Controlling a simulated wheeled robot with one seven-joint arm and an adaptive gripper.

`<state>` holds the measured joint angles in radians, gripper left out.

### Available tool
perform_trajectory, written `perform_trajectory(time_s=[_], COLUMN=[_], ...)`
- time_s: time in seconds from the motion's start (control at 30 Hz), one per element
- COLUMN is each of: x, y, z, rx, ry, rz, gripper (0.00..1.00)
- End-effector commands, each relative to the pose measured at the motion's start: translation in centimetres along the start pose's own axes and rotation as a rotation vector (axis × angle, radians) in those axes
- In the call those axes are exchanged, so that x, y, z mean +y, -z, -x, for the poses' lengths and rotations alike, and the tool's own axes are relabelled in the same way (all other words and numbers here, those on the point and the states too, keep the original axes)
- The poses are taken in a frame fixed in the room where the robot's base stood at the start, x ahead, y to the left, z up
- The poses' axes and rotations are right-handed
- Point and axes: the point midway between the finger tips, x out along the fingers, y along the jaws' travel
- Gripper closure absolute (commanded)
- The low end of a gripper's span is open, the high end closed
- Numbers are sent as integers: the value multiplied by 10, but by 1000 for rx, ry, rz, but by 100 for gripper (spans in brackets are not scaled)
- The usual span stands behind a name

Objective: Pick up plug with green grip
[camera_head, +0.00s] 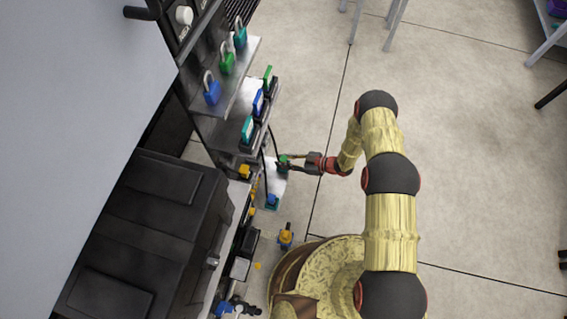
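A small plug with a green grip (283,159) is at the edge of a pale panel, below the shelves and left of the picture's middle. A dark cable runs up from beside it. My gripper (285,164) reaches in from the right, with its fingertips at the green grip and partly overlapping it. The fingers are too small to tell whether they are open around it or shut on it.
A shelf (238,90) above holds blue, green and teal padlocks. Green, blue and teal blocks (258,103) sit in black holders just above my gripper. A large black case (150,200) fills the lower left.

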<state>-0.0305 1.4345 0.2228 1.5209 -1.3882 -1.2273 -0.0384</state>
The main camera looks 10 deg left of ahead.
Motion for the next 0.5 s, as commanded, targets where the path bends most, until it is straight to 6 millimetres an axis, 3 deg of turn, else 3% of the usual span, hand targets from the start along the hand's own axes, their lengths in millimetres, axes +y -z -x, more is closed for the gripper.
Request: perform_trajectory(time_s=[0.33, 0.5], x=[0, 0], y=[0, 0], z=[0, 0], rx=[0, 0], ry=[0, 0], rz=[0, 0], gripper=[100, 100])
